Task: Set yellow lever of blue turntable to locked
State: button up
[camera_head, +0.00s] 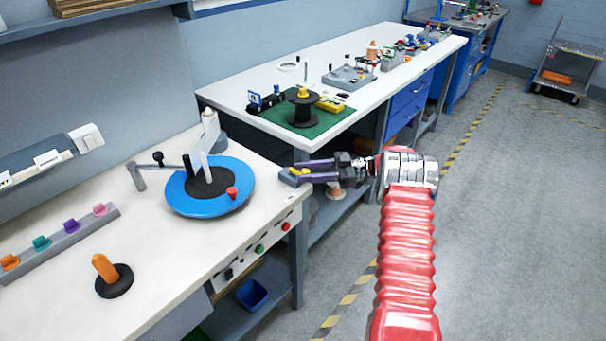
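The blue turntable (238,193) lies on the near white bench, with a black hub, a white upright plate and a red knob on it. A small grey-blue block with a yellow lever (299,172) sits at the bench's right corner, to the right of the turntable. My gripper (305,173) reaches in from the right, with two purple fingers spread apart. Its fingertips are at the yellow lever, one on the far side and one on the near side. I cannot tell whether they touch it. The lever is partly hidden by the fingers.
A grey crank handle (137,176) stands left of the turntable. An orange peg on a black base (112,276) and a rail of coloured knobs (67,237) are nearer. A second bench with a green mat (320,129) and black spool is behind.

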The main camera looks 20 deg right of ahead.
jog(key=shift+d, duration=0.25)
jog(key=v, duration=1.3)
jog(key=shift+d, duration=0.15)
jog(key=shift+s, duration=0.1)
